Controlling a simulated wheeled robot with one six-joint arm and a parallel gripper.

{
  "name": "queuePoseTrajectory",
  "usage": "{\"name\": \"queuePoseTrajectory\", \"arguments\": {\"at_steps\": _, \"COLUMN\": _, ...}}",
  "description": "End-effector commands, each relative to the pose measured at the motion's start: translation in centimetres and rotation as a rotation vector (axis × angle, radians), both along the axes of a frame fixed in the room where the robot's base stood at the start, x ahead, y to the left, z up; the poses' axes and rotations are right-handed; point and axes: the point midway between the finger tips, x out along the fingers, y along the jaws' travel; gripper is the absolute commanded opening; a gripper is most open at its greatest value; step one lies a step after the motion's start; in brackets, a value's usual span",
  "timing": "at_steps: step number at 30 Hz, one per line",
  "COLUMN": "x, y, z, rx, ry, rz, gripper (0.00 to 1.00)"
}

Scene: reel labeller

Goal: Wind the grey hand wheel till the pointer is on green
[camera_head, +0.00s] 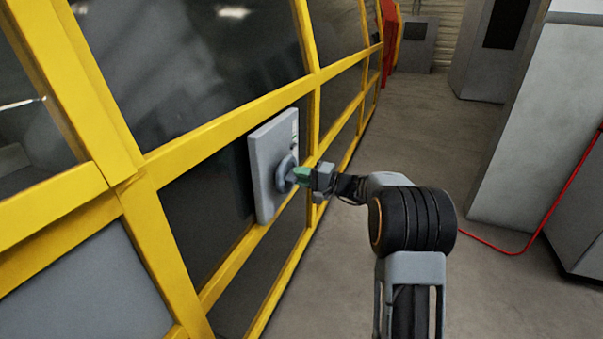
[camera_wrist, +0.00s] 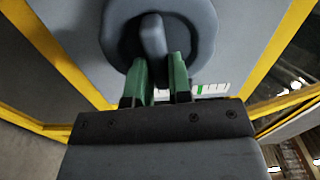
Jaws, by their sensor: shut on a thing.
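The grey hand wheel (camera_head: 284,176) is mounted on a light grey panel (camera_head: 264,145) on the yellow-framed machine. In the wrist view the wheel (camera_wrist: 207,32) is a thick ring with a grey bar (camera_wrist: 153,38) across its middle. My gripper (camera_head: 300,175) reaches the wheel from the right, and its green fingers (camera_wrist: 159,68) are shut on the bar, one on each side. A small white scale with a green band (camera_wrist: 207,89) shows beside the right finger. It is partly hidden there, and I cannot make out the pointer.
The yellow frame (camera_head: 221,129) with dark panes runs along the left. Grey cabinets (camera_head: 537,120) stand on the right, with a red cable (camera_head: 515,252) on the floor near them. The concrete floor (camera_head: 425,125) between machine and cabinets is clear.

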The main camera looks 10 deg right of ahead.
Motion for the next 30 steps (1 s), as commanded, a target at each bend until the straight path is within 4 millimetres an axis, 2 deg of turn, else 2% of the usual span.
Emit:
{"name": "queuePoseTrajectory", "arguments": {"at_steps": 18, "x": -0.09, "y": 0.04, "z": -0.12, "rx": 0.343, "ry": 0.474, "rz": 0.000, "gripper": 0.00}}
{"name": "queuePoseTrajectory", "arguments": {"at_steps": 30, "x": -0.23, "y": 0.14, "z": -0.47, "rx": 0.521, "ry": 0.718, "rz": -0.001, "gripper": 0.00}}
